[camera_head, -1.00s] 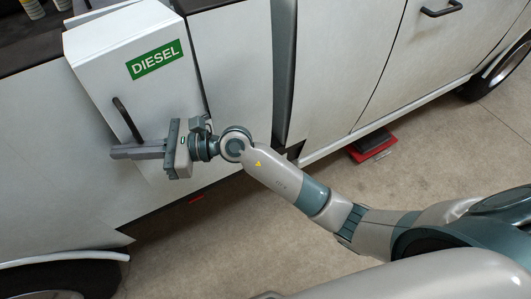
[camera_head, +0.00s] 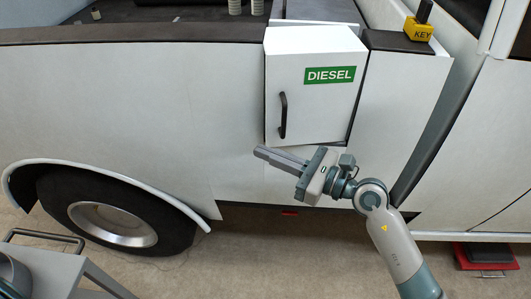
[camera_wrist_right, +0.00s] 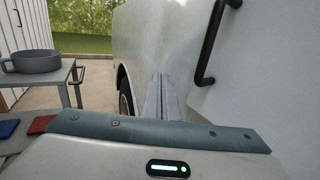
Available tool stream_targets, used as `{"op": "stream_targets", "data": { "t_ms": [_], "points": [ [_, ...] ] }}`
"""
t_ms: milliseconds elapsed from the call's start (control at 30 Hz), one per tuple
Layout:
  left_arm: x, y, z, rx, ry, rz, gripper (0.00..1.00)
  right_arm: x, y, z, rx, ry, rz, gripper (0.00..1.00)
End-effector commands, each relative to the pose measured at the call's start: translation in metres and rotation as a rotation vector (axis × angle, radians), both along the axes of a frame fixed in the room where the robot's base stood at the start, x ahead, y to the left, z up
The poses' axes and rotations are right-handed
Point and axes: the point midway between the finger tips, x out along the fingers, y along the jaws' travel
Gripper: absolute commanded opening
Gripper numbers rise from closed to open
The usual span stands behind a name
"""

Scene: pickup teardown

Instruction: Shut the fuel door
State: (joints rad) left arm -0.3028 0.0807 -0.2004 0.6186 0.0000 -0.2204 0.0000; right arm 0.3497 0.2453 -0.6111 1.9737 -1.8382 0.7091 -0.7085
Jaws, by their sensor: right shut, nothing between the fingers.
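The fuel door (camera_head: 318,105) is a white panel with a green DIESEL label (camera_head: 330,75) and a black bar handle (camera_head: 283,115) on its left side. It stands slightly proud of the truck's white side, with a dark line along its right and lower edges; I cannot tell whether it is fully shut. My right gripper (camera_head: 262,152) is shut and empty, its fingers pointing left just below the door's lower edge in the picture. In the right wrist view, the fingers (camera_wrist_right: 160,98) are left of and below the handle (camera_wrist_right: 210,45). My left gripper is not in view.
The truck's rear wheel (camera_head: 115,220) and arch are at the lower left. A grey cart (camera_head: 45,262) stands in front of it. A yellow KEY block (camera_head: 418,30) sits up at the right. A red and black object (camera_head: 485,256) lies on the floor at right.

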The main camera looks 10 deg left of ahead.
Motion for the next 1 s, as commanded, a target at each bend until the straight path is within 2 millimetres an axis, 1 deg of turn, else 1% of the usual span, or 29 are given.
{"op": "stream_targets", "data": {
  "t_ms": [267,400,600,700,833,1000],
  "points": [
    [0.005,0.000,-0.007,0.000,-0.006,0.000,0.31,-0.023,-0.008,-0.002,0.000,-0.001,0.000,0.00],
    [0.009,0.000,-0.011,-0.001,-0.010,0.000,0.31,-0.039,-0.014,-0.002,-0.001,-0.001,0.000,0.00],
    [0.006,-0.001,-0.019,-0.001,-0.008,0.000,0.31,-0.068,-0.024,-0.003,-0.001,0.000,0.001,0.00],
    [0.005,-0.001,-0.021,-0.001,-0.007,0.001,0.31,-0.078,-0.028,-0.002,-0.001,-0.001,0.000,0.00],
    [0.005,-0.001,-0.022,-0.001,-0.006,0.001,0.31,-0.085,-0.031,-0.001,0.000,0.001,0.000,0.00],
    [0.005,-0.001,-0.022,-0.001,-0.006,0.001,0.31,-0.087,-0.031,-0.001,-0.001,0.000,-0.001,0.00]
  ]
}}
